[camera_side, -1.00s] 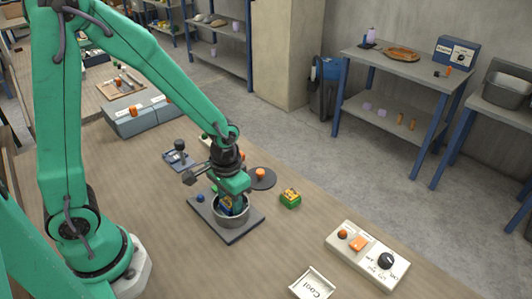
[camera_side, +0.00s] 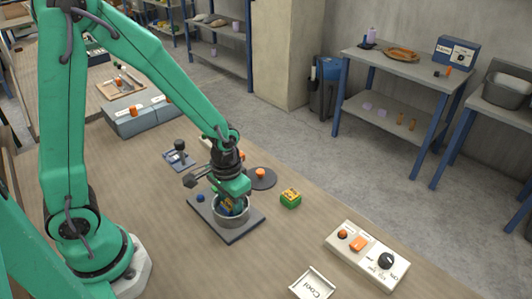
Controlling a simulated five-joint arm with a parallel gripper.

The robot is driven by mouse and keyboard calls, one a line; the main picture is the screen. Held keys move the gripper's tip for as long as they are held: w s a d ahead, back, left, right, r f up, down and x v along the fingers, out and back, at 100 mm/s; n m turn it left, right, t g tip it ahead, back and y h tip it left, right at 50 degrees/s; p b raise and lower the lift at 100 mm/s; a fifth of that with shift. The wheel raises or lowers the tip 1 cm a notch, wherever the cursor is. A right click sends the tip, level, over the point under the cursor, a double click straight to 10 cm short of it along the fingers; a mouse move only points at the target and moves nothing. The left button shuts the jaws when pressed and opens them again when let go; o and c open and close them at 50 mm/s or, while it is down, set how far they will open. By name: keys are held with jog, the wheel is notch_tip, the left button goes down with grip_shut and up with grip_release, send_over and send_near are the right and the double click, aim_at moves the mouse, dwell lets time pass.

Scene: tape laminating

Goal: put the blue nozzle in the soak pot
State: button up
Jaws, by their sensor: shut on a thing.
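The soak pot (camera_side: 233,219) is a grey metal pot on a dark square plate (camera_side: 240,234) in the middle of the table. My gripper (camera_side: 230,205) points down into the pot's mouth, its fingertips at or below the rim. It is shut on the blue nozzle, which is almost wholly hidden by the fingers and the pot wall. I cannot tell whether the nozzle touches the pot's bottom. A small blue knob (camera_side: 200,197) sits on the plate's left corner.
A dark disc with an orange knob (camera_side: 260,174) and a green-yellow block (camera_side: 290,198) stand right of the pot. A control box (camera_side: 367,256) and a "Cool" tray (camera_side: 312,285) lie in front. A small dark stand (camera_side: 180,157) is behind. Bare table lies between the pot and control box.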

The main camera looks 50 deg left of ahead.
jog(key=shift+f, duration=0.3)
dwell(0.5)
jog(key=o, duration=1.1)
jog(key=shift+r, duration=0.1)
jog(key=shift+r, duration=3.8)
jog(key=shift+r, duration=0.15)
